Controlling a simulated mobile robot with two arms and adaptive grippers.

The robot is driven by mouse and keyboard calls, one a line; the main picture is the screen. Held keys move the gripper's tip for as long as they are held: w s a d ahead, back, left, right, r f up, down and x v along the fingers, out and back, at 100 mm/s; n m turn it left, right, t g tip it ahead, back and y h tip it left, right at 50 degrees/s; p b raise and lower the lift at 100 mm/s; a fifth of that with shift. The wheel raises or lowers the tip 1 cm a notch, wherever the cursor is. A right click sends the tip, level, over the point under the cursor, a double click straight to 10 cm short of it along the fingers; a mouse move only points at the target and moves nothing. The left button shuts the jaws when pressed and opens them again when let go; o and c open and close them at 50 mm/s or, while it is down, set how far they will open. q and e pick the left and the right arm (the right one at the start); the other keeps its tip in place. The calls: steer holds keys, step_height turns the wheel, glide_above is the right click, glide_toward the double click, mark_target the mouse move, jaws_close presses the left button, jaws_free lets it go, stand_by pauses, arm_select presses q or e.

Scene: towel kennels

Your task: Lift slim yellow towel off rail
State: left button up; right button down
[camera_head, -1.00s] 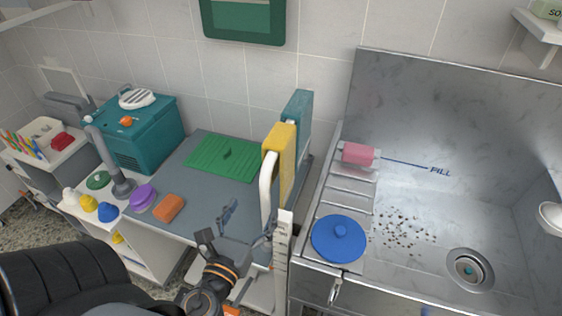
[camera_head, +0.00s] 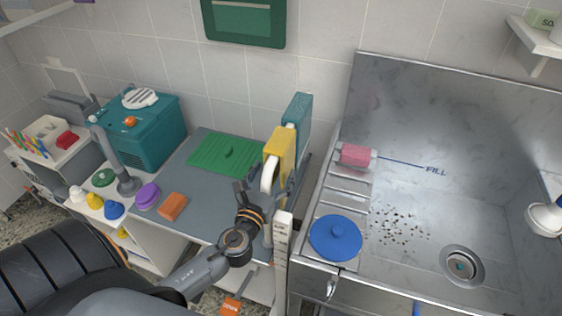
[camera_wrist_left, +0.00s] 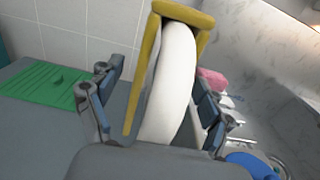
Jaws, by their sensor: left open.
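The slim yellow towel (camera_head: 279,153) hangs over a white rail (camera_head: 267,178) between the grey counter and the steel sink. A teal towel (camera_head: 297,118) hangs behind it. My left gripper (camera_head: 262,190) is at the near end of the rail, just in front of the yellow towel. In the left wrist view, the yellow towel (camera_wrist_left: 141,82) drapes over the rail (camera_wrist_left: 170,85) ahead. The open fingers of my left gripper (camera_wrist_left: 155,105) stand on either side of the rail and towel, and I see no grip on the towel. My right gripper is not in view.
The counter (camera_head: 205,190) holds a green mat (camera_head: 222,155), an orange block (camera_head: 172,206) and a purple disc (camera_head: 147,195). A blue lid (camera_head: 336,238) and pink roll (camera_head: 356,155) sit at the sink's left edge. A white post (camera_head: 282,250) stands close right of my gripper.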

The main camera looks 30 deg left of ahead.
arm_select(q)
steer(key=shift+w+a, duration=0.1)
steer(key=shift+w, duration=0.35)
steer(key=shift+c, duration=0.2)
steer(key=c, duration=1.2)
steer(key=shift+c, duration=0.2)
